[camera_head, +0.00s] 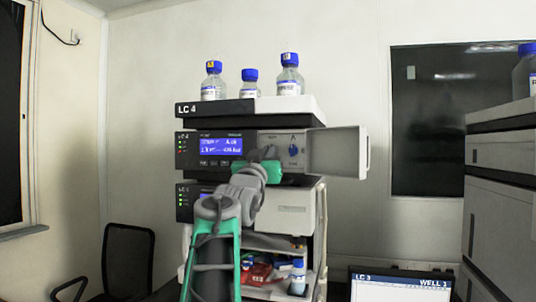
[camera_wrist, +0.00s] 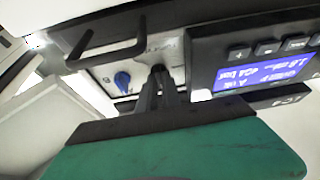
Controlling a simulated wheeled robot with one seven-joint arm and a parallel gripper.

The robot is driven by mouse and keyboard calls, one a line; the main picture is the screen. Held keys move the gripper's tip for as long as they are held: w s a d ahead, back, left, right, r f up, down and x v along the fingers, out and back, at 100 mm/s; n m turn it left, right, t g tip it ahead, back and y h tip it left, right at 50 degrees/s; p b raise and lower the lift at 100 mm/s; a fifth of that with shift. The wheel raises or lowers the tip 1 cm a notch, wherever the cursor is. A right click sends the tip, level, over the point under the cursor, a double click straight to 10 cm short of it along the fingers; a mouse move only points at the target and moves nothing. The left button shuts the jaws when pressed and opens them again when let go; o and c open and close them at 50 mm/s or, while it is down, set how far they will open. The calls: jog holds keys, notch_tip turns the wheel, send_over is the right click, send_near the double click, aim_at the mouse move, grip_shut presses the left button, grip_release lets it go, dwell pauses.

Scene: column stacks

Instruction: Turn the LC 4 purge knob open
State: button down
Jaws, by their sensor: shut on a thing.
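The LC 4 stack (camera_head: 243,107) stands in the middle of the head view, its pump door (camera_head: 340,151) swung open to the right. My gripper (camera_head: 263,156) reaches the exposed panel beside the lit display. In the wrist view my gripper's (camera_wrist: 159,82) two thin fingers are closed together on a small dark knob (camera_wrist: 158,69) on the panel, mostly hidden by the fingertips. I take it for the purge knob; its label is too small to read. A separate blue knob (camera_wrist: 122,80) sits beside it, clear of the fingers; it also shows in the head view (camera_head: 293,149).
Blue-capped bottles (camera_head: 289,75) stand on top of the stack. A dark handle-like bar (camera_wrist: 105,45) crosses near the panel in the wrist view. A laptop (camera_head: 400,285) is at lower right, another instrument stack (camera_head: 500,150) at far right, a chair (camera_head: 128,255) at left.

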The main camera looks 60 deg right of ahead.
jog(key=shift+s+n, duration=0.1)
jog(key=shift+n, duration=0.2)
jog(key=n+t, duration=0.1)
jog(key=n, duration=0.2)
jog(key=n+t+y+b, duration=0.1)
jog(key=n+t, duration=0.1)
jog(key=n, duration=0.1)
jog(key=shift+s+d+n, duration=0.1)
jog(key=shift+s+n, duration=0.05)
jog(key=shift+n, duration=0.15)
jog(key=shift+s+r+n+t+y+p, duration=0.15)
jog(key=shift+n+t+y+p, duration=0.45)
jog(key=shift+n, duration=1.9)
jog(key=shift+w+r+n+t+y+p, duration=0.15)
jog(key=shift+n+y+p, duration=0.45)
jog(key=shift+n+y, duration=1.35)
jog(key=shift+s+r+n+t+y+p, duration=0.1)
jog(key=shift+n+t+y+p, duration=0.4)
jog(key=shift+n, duration=2.55)
jog(key=c, duration=1.5)
grip_release()
jog(key=shift+f, duration=0.1)
jog(key=shift+c, duration=0.2)
jog(key=b+v, duration=0.2)
jog(key=v, duration=0.5)
jog(key=shift+a+b, duration=0.3)
jog(key=shift+a, duration=0.05)
